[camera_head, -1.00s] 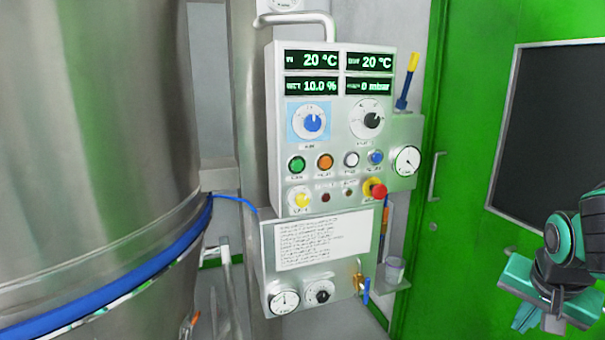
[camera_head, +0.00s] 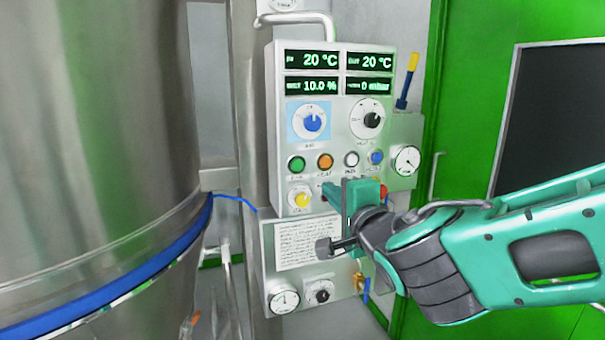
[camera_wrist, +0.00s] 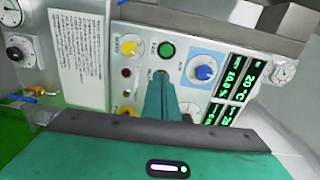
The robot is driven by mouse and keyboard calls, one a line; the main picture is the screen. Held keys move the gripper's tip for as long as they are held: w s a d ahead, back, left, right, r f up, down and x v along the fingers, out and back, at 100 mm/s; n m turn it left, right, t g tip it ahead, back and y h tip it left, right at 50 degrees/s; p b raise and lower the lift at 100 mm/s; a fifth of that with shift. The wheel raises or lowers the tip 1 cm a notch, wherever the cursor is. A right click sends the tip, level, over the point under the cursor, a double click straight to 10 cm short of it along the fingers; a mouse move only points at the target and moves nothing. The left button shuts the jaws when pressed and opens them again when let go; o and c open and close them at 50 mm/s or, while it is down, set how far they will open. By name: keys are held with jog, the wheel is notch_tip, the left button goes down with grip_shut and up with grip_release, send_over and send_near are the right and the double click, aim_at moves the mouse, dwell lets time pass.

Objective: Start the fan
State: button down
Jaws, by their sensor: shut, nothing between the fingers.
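The control panel (camera_head: 281,130) is a pale box on a column. Its green button (camera_head: 297,164) is at the left of a row with an orange button (camera_head: 325,161), a white one (camera_head: 351,159) and a blue one (camera_head: 376,157). Their labels are too blurred to read surely. My gripper (camera_head: 328,189) is shut and empty in front of the panel, below the orange button. In the wrist view my fingertips (camera_wrist: 161,76) point at the panel just beside the green button (camera_wrist: 166,49). I cannot tell whether they touch the panel. The displays read 20 °C, 20 °C, 10.0 % and 0 mbar.
A yellow knob (camera_head: 302,199) sits below the green button, and a blue knob (camera_head: 312,123) above. My gripper mostly hides the red mushroom button (camera_head: 384,190). A large steel vessel (camera_head: 95,120) stands left. A gauge box (camera_head: 407,159) and green door (camera_head: 470,110) are right.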

aim_at(298, 166)
jog(key=shift+s+a+r+y, duration=0.15)
jog(key=shift+a+r, duration=0.05)
jog(key=shift+a, duration=0.2)
jog(key=shift+s+a+r+y, duration=0.1)
jog(key=shift+a+r+y, duration=0.1)
jog(key=shift+a, duration=0.15)
jog(key=x, duration=1.3)
jog(key=shift+w+a, duration=0.1)
jog(key=shift+w, duration=0.35)
